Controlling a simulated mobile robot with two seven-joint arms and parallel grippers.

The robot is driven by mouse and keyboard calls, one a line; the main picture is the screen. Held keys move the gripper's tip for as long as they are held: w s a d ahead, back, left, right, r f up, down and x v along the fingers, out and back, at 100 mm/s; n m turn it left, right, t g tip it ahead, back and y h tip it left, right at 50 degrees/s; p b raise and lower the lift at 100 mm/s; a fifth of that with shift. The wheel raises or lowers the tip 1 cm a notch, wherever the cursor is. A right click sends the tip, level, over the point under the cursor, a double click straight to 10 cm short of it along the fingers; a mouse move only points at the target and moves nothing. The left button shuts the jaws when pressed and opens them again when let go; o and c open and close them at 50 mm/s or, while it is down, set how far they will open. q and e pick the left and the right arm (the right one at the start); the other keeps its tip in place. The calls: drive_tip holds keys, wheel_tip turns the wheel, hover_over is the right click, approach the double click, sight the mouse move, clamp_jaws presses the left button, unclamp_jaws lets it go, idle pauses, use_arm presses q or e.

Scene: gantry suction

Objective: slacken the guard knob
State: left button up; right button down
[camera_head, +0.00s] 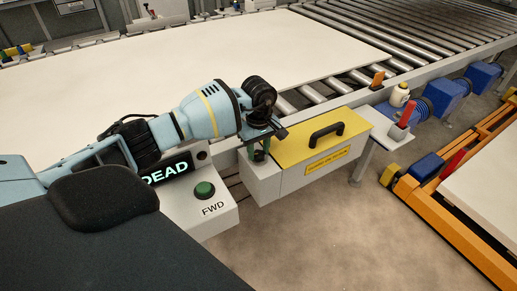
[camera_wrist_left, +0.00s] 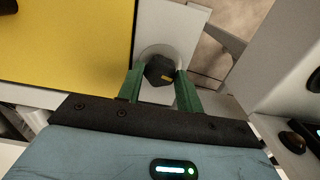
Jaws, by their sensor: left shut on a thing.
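The guard knob (camera_wrist_left: 159,71) is a dark faceted knob with a small yellow mark, on a round pale base beside the yellow guard cover (camera_wrist_left: 65,40). My left gripper (camera_wrist_left: 161,78) is shut on the knob, with one green finger on each side of it in the left wrist view. In the head view my left gripper (camera_head: 258,153) points down at the left end of the yellow guard cover (camera_head: 318,143), which has a black handle (camera_head: 326,134). The knob is hidden there behind the gripper. My right gripper is not in view.
A control box with a green FWD button (camera_head: 204,189) and a display reading DEAD (camera_head: 165,173) stands left of the guard. A large pale board (camera_head: 300,50) lies on the roller conveyor (camera_head: 410,30) behind. An orange frame (camera_head: 440,220) is at the right. Open floor lies in front.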

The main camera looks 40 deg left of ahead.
sight(258, 153)
use_arm(q)
drive_tip(key=n, duration=0.3)
drive_tip(key=shift+r+n, duration=0.1)
drive_tip(key=shift+n, duration=0.2)
drive_tip(key=shift+n+p, duration=0.4)
drive_tip(key=shift+n, duration=0.4)
drive_tip(key=o, duration=1)
drive_tip(key=shift+r, duration=3.85)
